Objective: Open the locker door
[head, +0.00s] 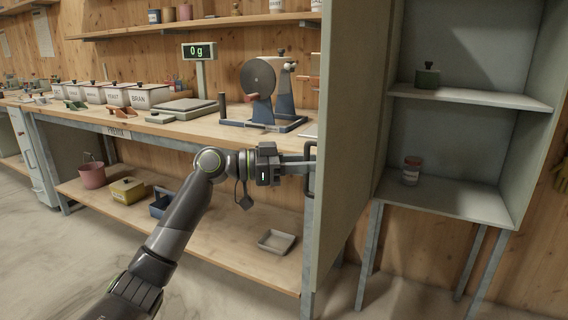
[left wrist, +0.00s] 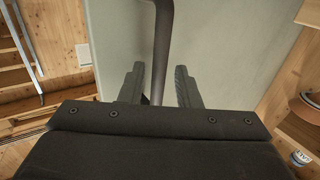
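The grey-green locker (head: 519,150) stands at the right on legs, its inside showing. Its door (head: 352,120) is swung wide open toward me, hinged on the locker's left side. The dark bar handle (head: 309,168) is on the door's outer face; it also shows in the left wrist view (left wrist: 163,40). My left gripper (head: 300,158) is at the handle. In the left wrist view its two fingers (left wrist: 160,88) stand on either side of the bar, with gaps showing beside it. My right gripper is in neither view.
Inside the locker are a dark green jar (head: 427,78) and a red-lidded jar (head: 411,172). A workbench (head: 180,130) with bins, a scale (head: 187,107) and a mill (head: 265,85) runs along the left. A tray (head: 276,242) lies on its lower shelf.

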